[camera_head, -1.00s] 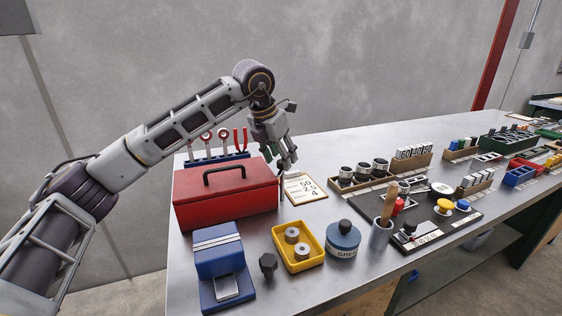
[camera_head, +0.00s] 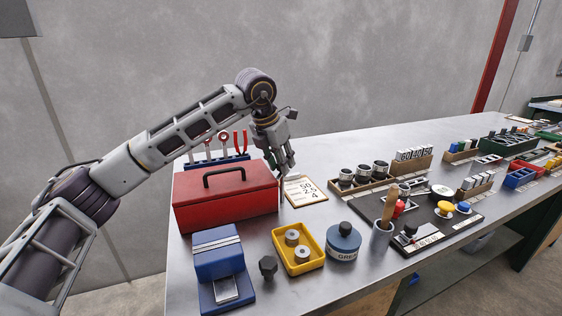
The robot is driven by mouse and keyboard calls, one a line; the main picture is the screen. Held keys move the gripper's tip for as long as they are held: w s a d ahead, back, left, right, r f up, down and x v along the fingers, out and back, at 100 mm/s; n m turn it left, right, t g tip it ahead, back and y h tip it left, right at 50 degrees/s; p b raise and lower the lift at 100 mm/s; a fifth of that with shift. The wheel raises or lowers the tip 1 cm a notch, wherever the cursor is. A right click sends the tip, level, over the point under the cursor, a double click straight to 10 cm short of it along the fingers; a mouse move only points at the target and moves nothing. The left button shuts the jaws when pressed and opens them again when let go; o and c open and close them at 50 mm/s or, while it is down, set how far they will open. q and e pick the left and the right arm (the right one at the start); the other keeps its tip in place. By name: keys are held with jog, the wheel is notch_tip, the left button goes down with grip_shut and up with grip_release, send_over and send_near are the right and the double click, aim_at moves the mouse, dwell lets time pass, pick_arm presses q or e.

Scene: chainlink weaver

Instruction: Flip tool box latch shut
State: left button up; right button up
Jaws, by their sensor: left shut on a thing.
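The red tool box (camera_head: 226,203) stands on the metal bench at the left, its lid down and its black handle (camera_head: 224,176) on top. My left gripper (camera_head: 286,176) points down at the tool box's right end, close beside its upper edge. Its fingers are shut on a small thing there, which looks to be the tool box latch. The fingers hide most of the latch, so I cannot tell its angle. My right gripper is not in view.
A tool rack (camera_head: 217,160) stands behind the box. A blue case (camera_head: 219,262), a yellow tray (camera_head: 298,252) and a grease tin (camera_head: 343,241) stand in front. The bench's back middle is clear.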

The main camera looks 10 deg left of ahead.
pick_arm(q)
jog(key=shift+m, duration=0.3)
jog(key=shift+r+m+h+p, duration=0.1)
jog(key=shift+m+h+p, duration=0.2)
jog(key=shift+m+p, duration=0.4)
jog(key=shift+m+h+p, duration=0.3)
jog(key=shift+m+p, duration=0.2)
jog(key=shift+p, duration=0.05)
jog(key=shift+w+a+m+g+h+p, duration=0.15)
jog(key=shift+m+g+h+p, duration=0.4)
jog(key=shift+m+p, duration=0.8)
jog(key=m+g+p, duration=0.1)
jog(key=m+p, duration=0.1)
jog(key=m, duration=0.1)
jog(key=shift+m+g, duration=0.25)
jog(key=shift+m, duration=0.1)
jog(key=shift+m+p, duration=0.4)
jog(key=shift+p, duration=0.1)
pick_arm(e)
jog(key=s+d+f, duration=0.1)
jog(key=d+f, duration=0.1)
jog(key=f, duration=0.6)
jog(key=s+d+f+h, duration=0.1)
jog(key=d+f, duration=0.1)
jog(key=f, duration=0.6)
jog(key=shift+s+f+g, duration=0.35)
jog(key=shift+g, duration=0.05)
pick_arm(q)
jog(key=o, duration=1)
